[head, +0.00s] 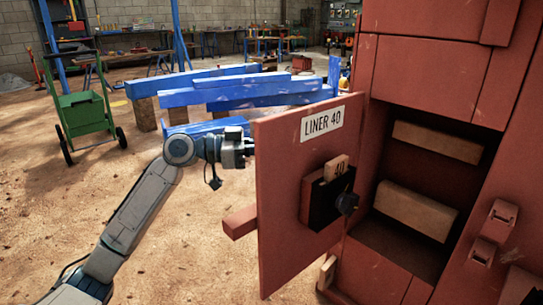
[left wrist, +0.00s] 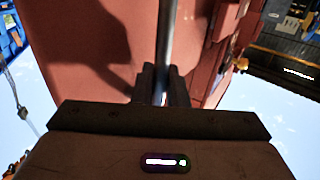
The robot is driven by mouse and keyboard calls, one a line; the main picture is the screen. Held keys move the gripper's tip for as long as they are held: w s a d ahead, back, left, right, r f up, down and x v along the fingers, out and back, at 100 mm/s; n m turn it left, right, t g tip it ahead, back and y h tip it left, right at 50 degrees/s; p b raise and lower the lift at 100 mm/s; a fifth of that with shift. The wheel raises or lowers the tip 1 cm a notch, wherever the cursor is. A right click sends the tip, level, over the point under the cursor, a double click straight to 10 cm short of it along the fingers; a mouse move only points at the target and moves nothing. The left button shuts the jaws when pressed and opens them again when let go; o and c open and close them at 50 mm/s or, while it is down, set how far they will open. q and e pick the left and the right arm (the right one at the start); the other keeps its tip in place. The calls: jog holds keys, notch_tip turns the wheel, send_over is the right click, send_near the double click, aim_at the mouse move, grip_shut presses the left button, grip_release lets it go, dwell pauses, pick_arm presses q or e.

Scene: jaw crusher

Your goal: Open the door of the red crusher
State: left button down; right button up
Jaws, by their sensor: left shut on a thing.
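The red crusher (head: 425,75) stands on the right in the head view. Its door (head: 285,200) stands open, swung out to the left of the opening. The face towards me carries a "LINER 40" label (head: 322,124) and a black box (head: 325,200) with a knob and a "40" block. My left gripper (head: 247,147) is at the door's far side, its fingertips hidden by the door. In the left wrist view its fingers (left wrist: 162,88) are shut on a grey metal bar (left wrist: 165,45), the door handle, in front of the red panel. My right gripper is out of view.
The crusher's opening (head: 400,235) shows a dark inside with two tan blocks (head: 415,210). Blue beams (head: 240,92) on wooden blocks lie behind the door. A green cart (head: 82,112) stands at the left. The sandy floor (head: 50,200) at the left is clear.

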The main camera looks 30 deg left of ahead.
pick_arm(q)
jog(key=shift+w+a, duration=0.3)
jog(key=shift+a, duration=0.2)
jog(key=c, duration=1.6)
grip_release()
jog(key=shift+o, duration=0.2)
jog(key=shift+a, duration=0.1)
